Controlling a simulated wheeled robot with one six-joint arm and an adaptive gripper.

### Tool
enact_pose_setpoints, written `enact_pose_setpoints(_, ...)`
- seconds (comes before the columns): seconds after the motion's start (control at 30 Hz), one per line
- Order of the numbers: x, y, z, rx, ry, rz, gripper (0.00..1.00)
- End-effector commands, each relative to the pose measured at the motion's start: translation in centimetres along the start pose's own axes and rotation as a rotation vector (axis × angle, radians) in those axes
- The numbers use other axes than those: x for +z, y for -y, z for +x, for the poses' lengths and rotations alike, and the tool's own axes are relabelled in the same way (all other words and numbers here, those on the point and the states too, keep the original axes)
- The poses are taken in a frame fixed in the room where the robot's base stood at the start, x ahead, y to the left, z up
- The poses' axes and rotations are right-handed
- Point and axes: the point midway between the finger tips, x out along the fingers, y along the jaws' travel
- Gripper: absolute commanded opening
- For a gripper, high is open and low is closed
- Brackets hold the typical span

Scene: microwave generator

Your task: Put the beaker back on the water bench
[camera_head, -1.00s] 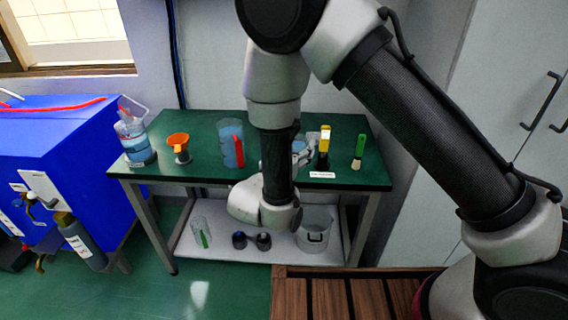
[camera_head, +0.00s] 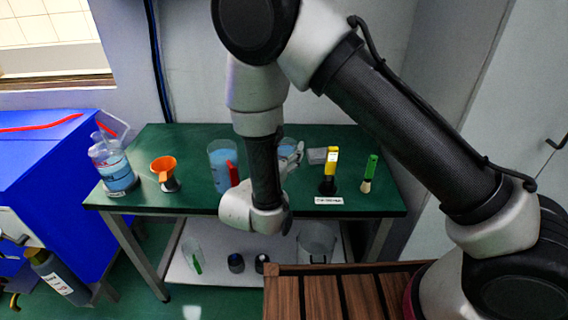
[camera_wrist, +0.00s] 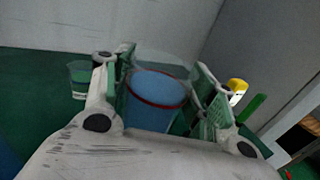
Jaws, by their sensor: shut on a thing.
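The beaker (camera_wrist: 155,100) holds blue liquid, with a red ring around it, between the two green-padded fingers of my gripper (camera_wrist: 165,88) in the wrist view. My gripper is shut on it. In the head view, the beaker (camera_head: 288,145) shows only partly behind my arm and gripper (camera_head: 291,157), over the back middle of the green-topped water bench (camera_head: 300,207). Its base is hidden, so I cannot tell whether it touches the bench top.
A larger vessel of blue liquid (camera_head: 221,160) with a red item stands left of my arm. Farther left are an orange funnel (camera_head: 163,167) and a clear bottle (camera_head: 112,168). Right are a yellow-topped item (camera_head: 331,165) and a green-handled brush (camera_head: 370,172). A wooden slatted surface (camera_head: 335,292) is in front.

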Motion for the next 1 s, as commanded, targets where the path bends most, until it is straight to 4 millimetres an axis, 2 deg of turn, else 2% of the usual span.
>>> enact_pose_setpoints(0.1,-2.2,0.0,0.0,0.000,0.000,-0.003,0.22)
enact_pose_setpoints(0.37,-4.5,0.0,0.0,0.000,0.000,-0.001,0.22)
enact_pose_setpoints(0.6,-7.6,0.0,0.0,0.000,0.000,0.000,0.22)
enact_pose_setpoints(1.0,-8.2,0.0,0.0,0.000,0.000,0.001,0.22)
